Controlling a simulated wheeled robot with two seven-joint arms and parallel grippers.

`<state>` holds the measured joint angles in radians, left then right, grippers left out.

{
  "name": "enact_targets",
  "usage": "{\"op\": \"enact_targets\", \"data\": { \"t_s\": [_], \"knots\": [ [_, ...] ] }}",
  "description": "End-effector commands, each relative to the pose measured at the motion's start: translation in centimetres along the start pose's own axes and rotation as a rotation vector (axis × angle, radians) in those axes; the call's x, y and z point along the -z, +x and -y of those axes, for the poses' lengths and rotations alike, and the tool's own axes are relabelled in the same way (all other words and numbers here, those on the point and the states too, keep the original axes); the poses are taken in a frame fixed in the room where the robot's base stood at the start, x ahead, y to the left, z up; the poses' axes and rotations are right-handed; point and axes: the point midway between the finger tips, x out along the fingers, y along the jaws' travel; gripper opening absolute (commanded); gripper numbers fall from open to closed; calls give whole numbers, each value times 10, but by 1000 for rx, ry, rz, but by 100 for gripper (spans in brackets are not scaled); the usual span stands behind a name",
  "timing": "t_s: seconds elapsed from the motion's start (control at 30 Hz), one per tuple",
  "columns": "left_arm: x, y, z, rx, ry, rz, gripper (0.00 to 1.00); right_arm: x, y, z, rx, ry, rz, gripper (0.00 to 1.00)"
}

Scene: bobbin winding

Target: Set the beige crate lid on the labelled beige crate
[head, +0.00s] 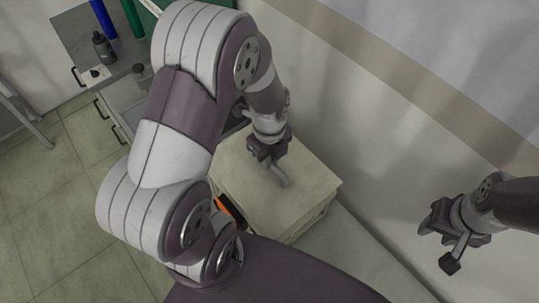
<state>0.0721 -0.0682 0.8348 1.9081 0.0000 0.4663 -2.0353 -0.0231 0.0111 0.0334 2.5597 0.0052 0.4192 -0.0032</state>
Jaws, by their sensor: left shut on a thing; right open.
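The beige crate lid (307,178) shows as a flat, pale top with a small raised handle (280,176). It lies over the beige crate (303,226), whose front and right sides show below it. I cannot tell whether the lid rests fully on the rim. No label is readable from here. My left gripper (272,158) reaches down over the lid and is shut on it at the handle; my arm hides the crate's left part. My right gripper (445,238) is open and empty, to the right of the crate and apart from it.
A wall runs close behind the crate and along the right. A bench at the upper left carries a dark bottle (103,47), a blue cylinder (103,17) and a green cylinder (132,17). An orange item (222,206) shows beside the crate. Tiled floor lies at the left.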

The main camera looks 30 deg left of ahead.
Motion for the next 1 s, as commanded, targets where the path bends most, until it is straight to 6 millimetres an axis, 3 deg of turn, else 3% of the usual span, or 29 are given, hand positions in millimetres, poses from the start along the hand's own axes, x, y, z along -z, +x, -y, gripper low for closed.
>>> {"op": "enact_targets", "data": {
  "t_s": [0.6, 1.0],
  "knots": [
    [0, -1, 2, 0, 0, 0, 0, 1, -6, 0, 0, 0, 0, 43],
    [0, 6, 2, 0, 0, 0, 0, 0, 0, 0, 0, 0, 0, 43]
  ]
}}
